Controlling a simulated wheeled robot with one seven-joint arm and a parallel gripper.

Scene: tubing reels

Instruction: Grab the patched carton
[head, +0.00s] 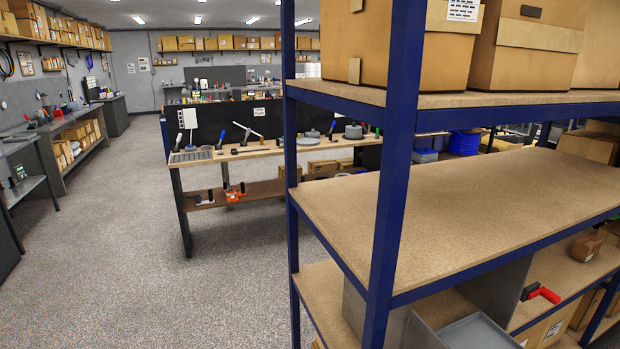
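On the top shelf (445,101) of a blue-framed rack stand several brown cartons, cut off by the top edge of the head view. The left carton (395,42) has small tan pieces on its side, which look like patches, and a white label near its upper right. The middle carton (520,66) has a lighter band across its front and a dark slot above it. Part of another carton (600,45) shows at the right. I cannot tell for certain which is the patched carton. My gripper is not in view.
The rack's blue front post (398,150) stands close, partly in front of the left carton. The middle shelf (470,205) is mostly bare. A grey tray (475,335) is lower down. A workbench (260,150) with tools stands behind. Grey floor (130,260) is open at left.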

